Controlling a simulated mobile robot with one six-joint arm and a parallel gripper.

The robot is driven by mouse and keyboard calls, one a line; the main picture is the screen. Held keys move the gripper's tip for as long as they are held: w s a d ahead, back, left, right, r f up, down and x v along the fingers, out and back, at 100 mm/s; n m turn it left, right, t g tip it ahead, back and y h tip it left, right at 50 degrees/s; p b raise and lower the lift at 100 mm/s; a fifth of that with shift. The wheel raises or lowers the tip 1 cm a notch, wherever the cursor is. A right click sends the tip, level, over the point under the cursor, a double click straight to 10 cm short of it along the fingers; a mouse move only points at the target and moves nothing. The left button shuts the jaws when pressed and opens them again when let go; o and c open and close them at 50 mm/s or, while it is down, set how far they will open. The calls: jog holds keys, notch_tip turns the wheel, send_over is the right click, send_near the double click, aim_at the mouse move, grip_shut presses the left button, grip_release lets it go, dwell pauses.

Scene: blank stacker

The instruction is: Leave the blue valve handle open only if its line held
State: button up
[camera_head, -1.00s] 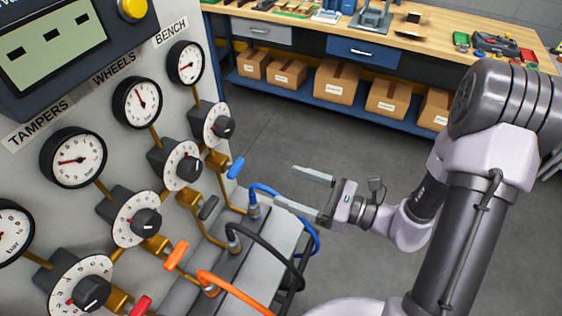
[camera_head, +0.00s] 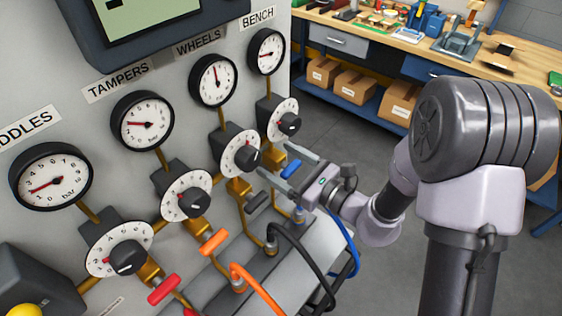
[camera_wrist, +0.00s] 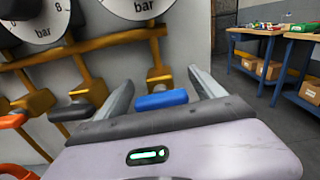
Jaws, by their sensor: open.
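The blue valve handle (camera_head: 292,168) sits low on the BENCH line, the farthest column of the panel. In the wrist view the blue handle (camera_wrist: 161,99) lies crosswise between the two fingers. My gripper (camera_head: 272,158) is open around it; I see no clear grip contact. The wrist view shows my gripper (camera_wrist: 160,78) with both fingers apart. The BENCH gauge (camera_head: 266,52) has its red needle pointing left, toward the low side; its exact value is too small to read. Below it is the BENCH dial (camera_head: 282,118). A blue hose (camera_head: 346,238) runs from this line.
Neighbouring handles are black (camera_head: 257,202), orange (camera_head: 214,241) and red (camera_head: 164,290), close together along the panel. Black and orange hoses loop in front. A workbench (camera_head: 400,50) with cardboard boxes beneath stands behind, with open floor between.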

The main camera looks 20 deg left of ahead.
jog(key=shift+c, duration=0.2)
jog(key=c, duration=1.3)
jog(key=shift+m+p, duration=0.3)
jog(key=shift+m, duration=0.1)
jog(key=o, duration=1.3)
jog(key=shift+o, duration=0.2)
jog(key=p+v, duration=0.2)
jog(key=v, duration=1.5)
jog(key=shift+d, duration=0.2)
